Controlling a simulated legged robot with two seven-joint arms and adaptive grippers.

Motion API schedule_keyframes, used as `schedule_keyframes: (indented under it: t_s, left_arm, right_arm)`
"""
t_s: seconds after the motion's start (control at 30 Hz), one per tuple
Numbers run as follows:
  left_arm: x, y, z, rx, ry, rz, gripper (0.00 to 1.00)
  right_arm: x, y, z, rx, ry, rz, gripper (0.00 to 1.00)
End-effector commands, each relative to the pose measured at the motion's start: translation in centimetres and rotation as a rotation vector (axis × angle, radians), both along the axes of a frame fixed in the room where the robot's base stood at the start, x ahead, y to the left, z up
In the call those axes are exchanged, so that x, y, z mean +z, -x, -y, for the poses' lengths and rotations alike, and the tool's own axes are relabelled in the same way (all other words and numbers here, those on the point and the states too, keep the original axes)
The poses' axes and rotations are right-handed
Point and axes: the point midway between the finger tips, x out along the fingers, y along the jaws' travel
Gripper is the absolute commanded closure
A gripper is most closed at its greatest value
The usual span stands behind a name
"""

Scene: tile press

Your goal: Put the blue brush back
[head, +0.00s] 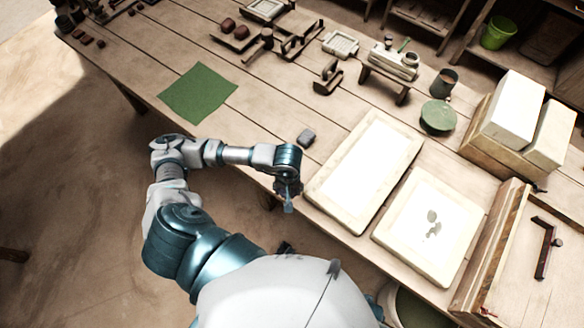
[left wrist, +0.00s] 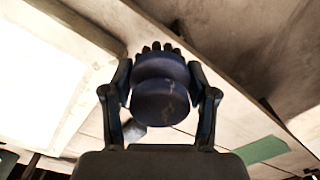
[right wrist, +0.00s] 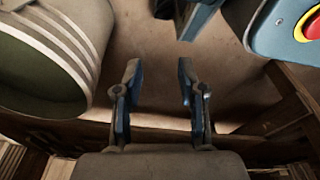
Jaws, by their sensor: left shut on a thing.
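The blue brush (left wrist: 162,98) shows in the left wrist view as a dark blue rounded body with dark tufts at its far end. My left gripper (left wrist: 160,100) is shut on it, one finger on each side. In the head view my left gripper (head: 288,192) hangs at the table's front edge, left of the pale framed trays; a bit of blue (head: 288,206) shows below it. My right gripper (right wrist: 157,90) is open and empty in the right wrist view, low over the floor. A small wooden stand (head: 388,68) with pots and a green-handled tool is at the back.
Two pale framed trays (head: 318,190) lie right of my left gripper. A grey block (head: 306,137) lies just behind it. A green mat (head: 199,92) is at left, with clear table between. A dark cup (head: 446,80) and green round pot (head: 437,116) stand back right. A ribbed bucket (right wrist: 60,60) is beside my right gripper.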

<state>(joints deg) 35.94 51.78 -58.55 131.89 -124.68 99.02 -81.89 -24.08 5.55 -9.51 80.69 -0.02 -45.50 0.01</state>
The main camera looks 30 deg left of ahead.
Motion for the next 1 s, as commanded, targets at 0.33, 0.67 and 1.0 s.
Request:
schedule_keyframes:
  t_s: [0.33,0.67,1.0]
  left_arm:
    - [-2.0,1.8,-0.9,0.141,0.007,0.009,0.74]
    - [-2.9,-7.1,-4.0,0.140,0.010,0.009,0.74]
    - [-3.6,-11.3,-5.5,0.134,0.010,0.008,0.74]
  right_arm:
    - [2.0,-1.6,-0.2,-0.003,-0.001,0.008,0.60]
    - [1.1,-0.9,-0.1,-0.002,0.000,0.002,0.60]
    - [1.0,-0.9,-0.1,-0.002,0.001,0.005,0.60]
